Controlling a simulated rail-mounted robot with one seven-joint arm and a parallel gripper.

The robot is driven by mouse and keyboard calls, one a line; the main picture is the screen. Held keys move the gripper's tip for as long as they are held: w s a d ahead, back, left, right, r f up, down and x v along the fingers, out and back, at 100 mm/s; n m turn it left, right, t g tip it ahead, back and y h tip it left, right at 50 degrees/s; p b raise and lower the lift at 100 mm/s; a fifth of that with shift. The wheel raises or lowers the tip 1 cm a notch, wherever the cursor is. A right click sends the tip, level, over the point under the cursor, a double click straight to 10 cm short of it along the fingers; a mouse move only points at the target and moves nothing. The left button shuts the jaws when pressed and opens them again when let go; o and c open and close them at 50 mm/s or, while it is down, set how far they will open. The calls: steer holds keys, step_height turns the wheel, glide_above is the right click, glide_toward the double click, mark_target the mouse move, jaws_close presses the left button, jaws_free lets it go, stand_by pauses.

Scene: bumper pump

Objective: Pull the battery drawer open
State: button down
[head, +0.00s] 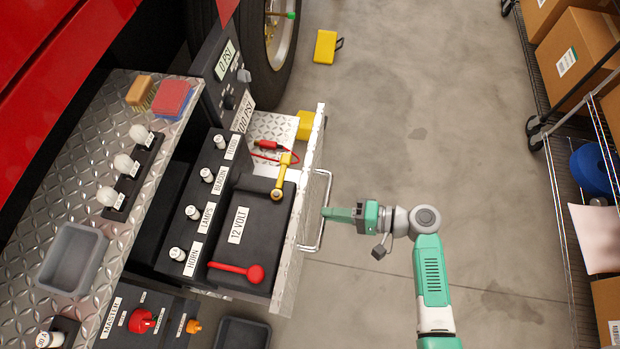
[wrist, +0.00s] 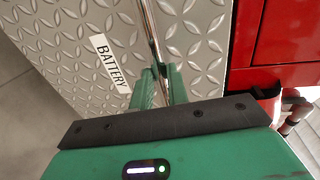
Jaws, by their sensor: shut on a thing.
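The battery drawer (head: 291,262) stands pulled out from the truck's side, with the black 12 VOLT battery (head: 250,225) inside it. Its diamond-plate front shows in the wrist view (wrist: 198,45) with a BATTERY label (wrist: 108,62). A metal bar handle (head: 329,190) runs along the front. My gripper (head: 326,212) reaches the handle from the right. In the wrist view my green fingers (wrist: 160,80) are shut on the handle bar (wrist: 151,28). The fingertips partly hide the bar.
A panel of labelled switches (head: 205,190) lies left of the battery. A red clamp (head: 267,145) and a yellow block (head: 306,124) are at the drawer's far end. Shelving with boxes (head: 575,60) stands at the right. The floor (head: 420,110) between is mostly clear, with a yellow case (head: 325,46) farther back.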

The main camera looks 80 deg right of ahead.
steer(key=shift+s+f, duration=0.3)
steer(key=shift+s, duration=0.5)
steer(key=shift+s+f, duration=0.3)
steer(key=shift+s, duration=0.5)
steer(key=c, duration=1.8)
jaws_free()
steer(key=o, duration=0.4)
steer(key=shift+d+r, duration=0.1)
steer(key=shift+d, duration=0.05)
steer(key=shift+c, duration=0.2)
steer(key=shift+r, duration=0.1)
